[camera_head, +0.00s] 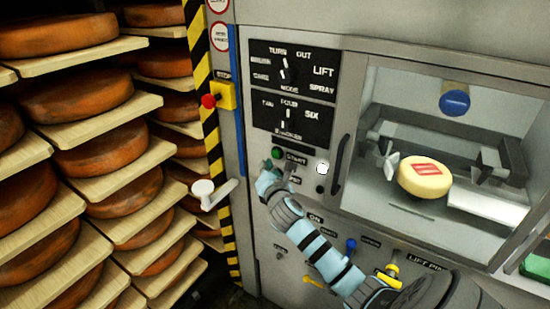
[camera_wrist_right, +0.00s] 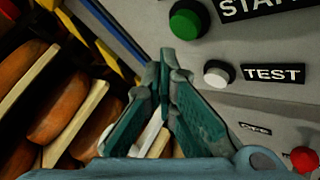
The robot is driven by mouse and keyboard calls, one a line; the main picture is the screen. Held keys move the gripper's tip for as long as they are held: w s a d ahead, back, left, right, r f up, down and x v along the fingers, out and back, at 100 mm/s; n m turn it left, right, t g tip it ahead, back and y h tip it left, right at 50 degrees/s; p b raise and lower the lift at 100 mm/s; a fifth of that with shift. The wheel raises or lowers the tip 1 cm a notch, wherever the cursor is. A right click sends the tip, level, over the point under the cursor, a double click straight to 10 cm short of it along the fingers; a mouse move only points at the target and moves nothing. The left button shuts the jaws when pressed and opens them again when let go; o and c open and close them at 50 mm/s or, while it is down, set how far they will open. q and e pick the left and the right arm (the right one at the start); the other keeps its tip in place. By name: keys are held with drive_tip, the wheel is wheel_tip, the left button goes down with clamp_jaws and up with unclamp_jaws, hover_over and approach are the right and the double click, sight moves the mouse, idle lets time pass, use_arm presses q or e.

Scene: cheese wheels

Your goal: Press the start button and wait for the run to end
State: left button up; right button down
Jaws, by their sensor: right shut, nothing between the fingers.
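The green start button (camera_head: 278,153) sits on the grey machine front, beside the START label (camera_head: 296,158). My right gripper (camera_head: 266,178) is just below it in the head view, shut and empty. In the right wrist view the shut fingertips (camera_wrist_right: 166,58) point up the panel. There the green button (camera_wrist_right: 188,20) lies above and right of them, with a visible gap in the picture; the depth between them is hard to judge. A cheese wheel (camera_head: 425,178) with a red label sits inside the machine's windowed chamber. My left gripper is not in view.
A white TEST button (camera_wrist_right: 217,73) lies right of the fingertips, close below the green one. A red stop knob (camera_head: 209,101) on a yellow box and a white-ended lever (camera_head: 203,188) stand left of the panel. Shelves of cheese wheels (camera_head: 95,101) fill the left side.

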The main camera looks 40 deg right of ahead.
drive_tip(key=shift+w+d+r, duration=0.1)
drive_tip(key=shift+d, duration=0.4)
idle(1.1)
drive_tip(key=shift+w+d+p, duration=0.1)
drive_tip(key=shift+d+p, duration=0.2)
drive_tip(key=shift+d, duration=0.15)
